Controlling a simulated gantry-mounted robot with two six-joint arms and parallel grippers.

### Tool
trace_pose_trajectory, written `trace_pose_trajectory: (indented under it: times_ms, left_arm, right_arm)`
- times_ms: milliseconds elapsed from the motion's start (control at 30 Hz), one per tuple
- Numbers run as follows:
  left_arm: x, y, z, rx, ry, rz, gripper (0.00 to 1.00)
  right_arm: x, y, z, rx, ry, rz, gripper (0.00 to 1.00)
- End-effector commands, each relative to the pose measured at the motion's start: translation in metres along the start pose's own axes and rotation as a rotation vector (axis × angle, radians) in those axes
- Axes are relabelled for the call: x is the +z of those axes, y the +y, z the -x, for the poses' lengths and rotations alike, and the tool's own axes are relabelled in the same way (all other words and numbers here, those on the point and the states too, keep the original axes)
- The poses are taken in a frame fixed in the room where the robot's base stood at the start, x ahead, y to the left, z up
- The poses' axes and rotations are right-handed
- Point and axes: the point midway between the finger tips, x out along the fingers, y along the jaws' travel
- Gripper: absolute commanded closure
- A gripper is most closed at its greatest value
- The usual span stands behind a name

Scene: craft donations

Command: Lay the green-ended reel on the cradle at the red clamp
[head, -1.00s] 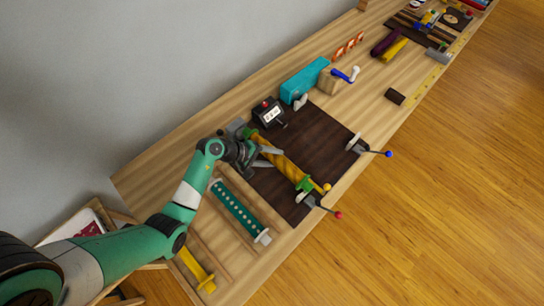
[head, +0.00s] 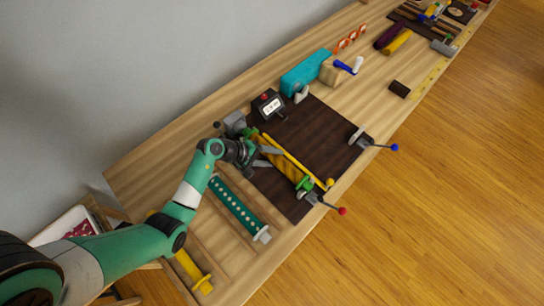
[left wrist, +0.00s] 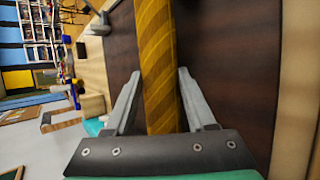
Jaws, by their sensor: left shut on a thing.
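The green-ended reel (head: 284,169), gold with diagonal stripes, lies slantwise over a dark brown board, its green end near the red-knobbed clamp (head: 342,211). My left gripper (head: 266,156) is shut on the reel nearer its far end. In the left wrist view the striped reel (left wrist: 158,60) runs between the two fingers (left wrist: 158,100). A thin yellow bar (head: 295,160) with a yellow ball runs alongside the reel. A grey block (head: 235,123) stands near the reel's far end. The cradle supports are mostly hidden; I cannot tell whether the reel touches them. My right gripper is not in view.
A blue-knobbed clamp (head: 394,147) is at the board's right edge. A teal dotted reel (head: 235,205) and a yellow reel (head: 195,272) lie to the left. A counter box (head: 268,104) and teal box (head: 305,73) stand behind. The dark board (head: 325,130) is clear on its right.

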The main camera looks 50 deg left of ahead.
Motion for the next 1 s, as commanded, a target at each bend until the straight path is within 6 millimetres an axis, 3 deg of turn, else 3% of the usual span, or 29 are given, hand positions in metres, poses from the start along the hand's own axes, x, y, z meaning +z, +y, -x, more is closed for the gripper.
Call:
trace_pose_trajectory:
  times_ms: [33, 200, 567, 1000]
  left_arm:
    - [0.0, 0.001, 0.0, 0.001, 0.0, 0.0, 0.39]
    - [0.0, 0.001, 0.0, 0.001, 0.0, 0.0, 0.09]
    - [0.0, 0.001, 0.006, 0.001, 0.001, 0.001, 0.09]
    - [0.0, 0.002, 0.098, 0.003, 0.003, 0.003, 0.09]
  right_arm:
    - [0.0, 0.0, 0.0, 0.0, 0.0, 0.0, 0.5]
    - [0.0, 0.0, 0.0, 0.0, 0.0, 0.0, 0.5]
    - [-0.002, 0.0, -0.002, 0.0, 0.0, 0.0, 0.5]
    - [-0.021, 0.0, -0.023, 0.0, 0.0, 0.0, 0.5]
